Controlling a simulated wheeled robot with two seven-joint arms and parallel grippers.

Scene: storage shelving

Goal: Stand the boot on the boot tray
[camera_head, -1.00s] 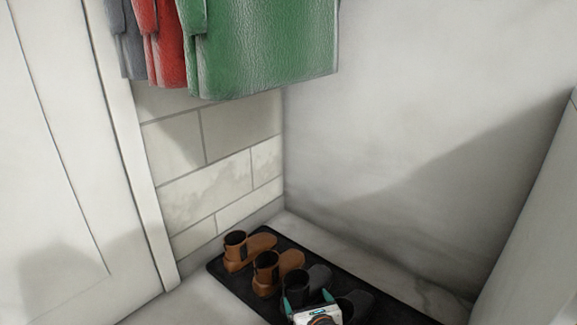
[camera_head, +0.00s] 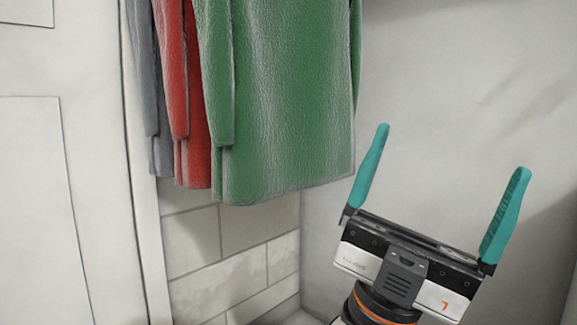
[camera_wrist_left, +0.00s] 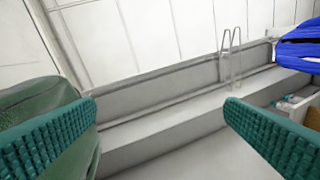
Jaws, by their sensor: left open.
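My left gripper (camera_head: 440,190) is raised in the lower right of the head view, its two teal fingers spread wide with nothing between them. Its fingers also show in the left wrist view (camera_wrist_left: 160,120), open and empty. No boot and no boot tray shows in the head view or the left wrist view now. My right gripper is not in view.
Green (camera_head: 285,100), red (camera_head: 195,120) and grey (camera_head: 150,90) coats hang left of the gripper. A tiled wall (camera_head: 240,250) is below them, and a white panelled door (camera_head: 35,200) is at left. A blue item (camera_wrist_left: 298,45) shows in the wrist view.

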